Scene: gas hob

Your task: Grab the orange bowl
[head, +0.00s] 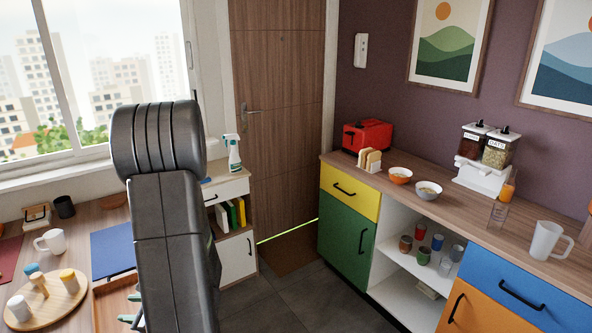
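The orange bowl (400,178) stands upright on the wooden counter along the right wall. Its outside is orange, and pale contents show inside. A grey-white bowl (428,193) with similar contents stands close to its right. Slices of toast in a holder (370,160) stand just to its left. My dark grey arm rises in the left middle of the head view, well to the left of the bowl. My gripper does not show, so its opening cannot be seen.
A red toaster (367,136) stands behind the toast. A cereal dispenser (484,160), a glass carafe (502,205) and a white mug (547,240) stand farther right. The floor (300,310) between the counters looks clear. The left worktop holds a round board (62,306) with several jars.

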